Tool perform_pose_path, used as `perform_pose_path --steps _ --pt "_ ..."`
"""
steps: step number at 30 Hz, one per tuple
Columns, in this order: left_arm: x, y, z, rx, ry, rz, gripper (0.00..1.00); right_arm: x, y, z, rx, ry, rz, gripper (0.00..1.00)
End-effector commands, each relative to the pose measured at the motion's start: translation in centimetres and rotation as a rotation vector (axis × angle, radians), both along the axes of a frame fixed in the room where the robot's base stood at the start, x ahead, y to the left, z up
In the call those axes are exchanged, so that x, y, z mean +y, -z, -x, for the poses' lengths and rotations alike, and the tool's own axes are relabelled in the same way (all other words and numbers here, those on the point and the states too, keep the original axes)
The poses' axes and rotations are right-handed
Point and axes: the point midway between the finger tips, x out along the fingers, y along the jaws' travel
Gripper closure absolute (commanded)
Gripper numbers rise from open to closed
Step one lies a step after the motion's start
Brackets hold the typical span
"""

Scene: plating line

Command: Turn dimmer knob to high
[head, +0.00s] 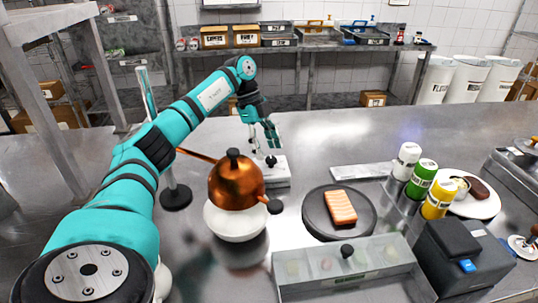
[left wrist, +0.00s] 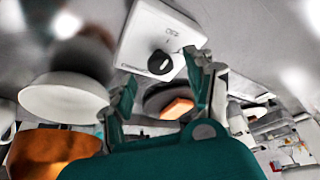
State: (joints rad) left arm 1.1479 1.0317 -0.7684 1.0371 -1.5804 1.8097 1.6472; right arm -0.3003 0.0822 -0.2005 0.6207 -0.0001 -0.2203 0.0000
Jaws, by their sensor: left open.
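The dimmer is a small white box (head: 275,176) on the steel counter, with a dark round knob (head: 271,160) on its top. In the left wrist view the knob (left wrist: 160,62) is black with a pale pointer mark, and the white box (left wrist: 155,30) carries small print that I cannot read. My left gripper (head: 265,143) is open and just above the knob, fingers pointing down. In the left wrist view its fingers (left wrist: 160,78) stand on either side of the knob, apart from it as far as I can tell. My right gripper is not in view.
A dark plate (head: 312,211) holds an orange fillet (head: 340,207). Several bottles (head: 421,180), a lidded clear container (head: 300,268) and a black device (head: 465,255) stand to the right. The counter behind the dimmer is mostly clear.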

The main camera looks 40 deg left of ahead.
Motion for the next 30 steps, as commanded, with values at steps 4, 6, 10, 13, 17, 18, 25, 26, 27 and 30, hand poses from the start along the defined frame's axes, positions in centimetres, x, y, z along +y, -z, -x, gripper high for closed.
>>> perform_pose_path --steps 4,6,10,13,17,18,25,26,27,30 --pt "-0.7 1.7 -0.1 0.002 0.002 -0.001 0.45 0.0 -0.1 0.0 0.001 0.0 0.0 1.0" --pt "-0.9 2.1 -0.1 0.001 0.001 -0.001 0.45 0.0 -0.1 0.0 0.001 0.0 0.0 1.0" --pt "-1.0 2.4 -0.1 -0.001 0.001 0.0 0.45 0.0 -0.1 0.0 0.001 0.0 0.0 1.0" --pt "-1.0 2.4 -0.1 -0.001 0.001 0.0 0.45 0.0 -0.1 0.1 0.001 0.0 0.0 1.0" --pt "-1.0 2.4 -0.1 -0.001 0.001 0.0 0.47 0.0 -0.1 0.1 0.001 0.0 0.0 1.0" --pt "-1.0 2.4 -0.1 -0.001 0.0 0.0 0.53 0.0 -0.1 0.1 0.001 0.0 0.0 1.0" --pt "-1.0 2.4 -0.1 0.0 0.0 0.0 0.83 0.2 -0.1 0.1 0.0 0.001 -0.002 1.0" --pt "-1.0 2.4 -0.1 0.0 0.0 0.0 0.86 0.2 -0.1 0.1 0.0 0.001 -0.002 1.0" --pt "-1.0 2.4 -0.1 0.0 0.0 0.0 0.92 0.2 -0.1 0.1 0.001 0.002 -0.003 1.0" --pt "-1.0 2.4 -0.1 0.0 0.001 0.0 1.0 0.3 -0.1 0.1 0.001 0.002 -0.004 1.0"
